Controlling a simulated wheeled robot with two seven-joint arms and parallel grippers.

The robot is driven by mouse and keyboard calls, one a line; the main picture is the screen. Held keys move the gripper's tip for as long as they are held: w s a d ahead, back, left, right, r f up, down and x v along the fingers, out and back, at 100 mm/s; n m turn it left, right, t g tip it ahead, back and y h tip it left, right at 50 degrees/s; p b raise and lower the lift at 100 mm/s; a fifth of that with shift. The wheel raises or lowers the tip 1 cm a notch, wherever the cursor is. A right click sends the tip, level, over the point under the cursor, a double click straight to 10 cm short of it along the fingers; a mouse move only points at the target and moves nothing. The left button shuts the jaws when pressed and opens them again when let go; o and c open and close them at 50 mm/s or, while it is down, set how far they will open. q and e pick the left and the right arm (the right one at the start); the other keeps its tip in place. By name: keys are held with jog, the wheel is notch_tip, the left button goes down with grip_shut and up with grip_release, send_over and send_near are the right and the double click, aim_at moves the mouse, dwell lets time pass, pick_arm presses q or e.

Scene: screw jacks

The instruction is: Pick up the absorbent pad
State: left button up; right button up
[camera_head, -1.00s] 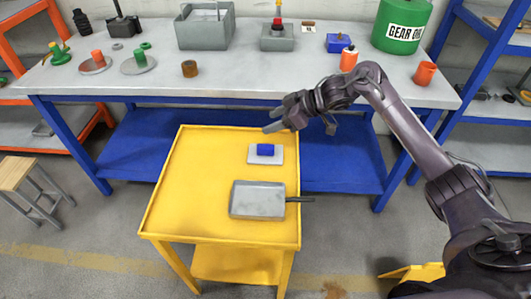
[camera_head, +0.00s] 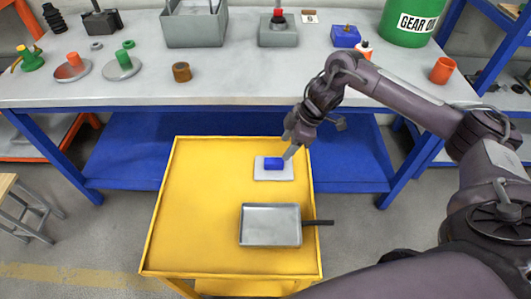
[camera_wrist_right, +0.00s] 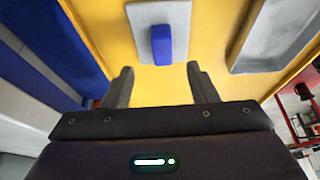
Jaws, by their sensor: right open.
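A pale flat square (camera_head: 261,176), which looks like the absorbent pad, lies on the yellow cart top (camera_head: 205,210). A blue block (camera_head: 274,164) sits on it. My right gripper (camera_head: 290,152) is just above and behind the block's right side in the head view, pointing down. In the right wrist view, its open fingers (camera_wrist_right: 160,80) are empty, and the pad (camera_wrist_right: 145,25) with the blue block (camera_wrist_right: 161,44) lies beyond the fingertips, roughly between them. The gripper appears apart from the block. My left gripper is out of view.
A grey metal tray (camera_head: 270,226) with a dark handle lies nearer on the cart, in front of the pad. Behind the cart is a workbench (camera_head: 240,88) with bins, coloured jack parts and a green drum (camera_head: 405,22). The cart's left half is bare.

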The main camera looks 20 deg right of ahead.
aim_at(275, 160)
jog(key=x, duration=0.4)
jog(key=shift+s+a+p, duration=0.15)
jog(key=shift+a+p, duration=0.1)
jog(key=shift+p, duration=0.05)
jog(key=x, duration=0.2)
jog(key=shift+a+f, duration=0.2)
jog(key=shift+f, duration=0.05)
jog(key=shift+w+f, duration=0.25)
jog(key=shift+f, duration=0.1)
jog(key=shift+a, duration=0.1)
jog(key=c, duration=1.1)
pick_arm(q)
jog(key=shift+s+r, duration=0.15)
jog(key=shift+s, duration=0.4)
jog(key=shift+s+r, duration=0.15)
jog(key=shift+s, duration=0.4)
